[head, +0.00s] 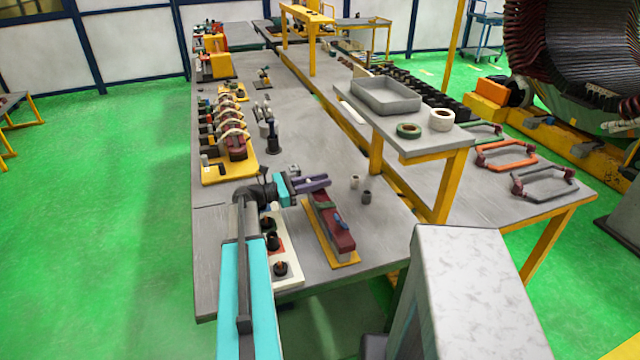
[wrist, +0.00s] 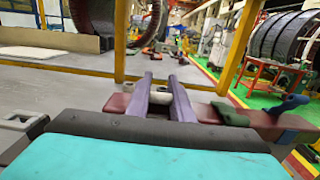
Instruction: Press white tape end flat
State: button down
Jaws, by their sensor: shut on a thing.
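A dark red bar (head: 335,234) lies on a yellow-edged stand on the near grey bench. It crosses the wrist view (wrist: 205,112) just beyond my gripper. My gripper (head: 326,182) has purple fingers and is at the bar's far end. In the wrist view the fingers (wrist: 164,82) stand close together. A small white piece (wrist: 160,97), which looks like the white tape end, shows between them, and they are shut on it. I cannot tell whether it lies flat against the bar.
A green pad (wrist: 229,114) and a blue clamp (wrist: 290,104) sit on the bar right of my fingers. A white tape roll (head: 441,120) lies on the raised shelf.

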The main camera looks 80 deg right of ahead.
jog(key=shift+a+g+b, duration=0.1)
jog(key=shift+g+b, duration=0.25)
jog(key=shift+g, duration=0.05)
jog(key=c, duration=1.6)
grip_release()
jog(key=shift+o, duration=0.2)
jog(key=shift+w, duration=0.1)
jog(key=b+v, duration=0.3)
jog(key=v, duration=1)
jog(key=shift+w+a+f+b, duration=0.15)
jog(key=shift+w+a+b, duration=0.1)
jog(key=shift+w+b, duration=0.05)
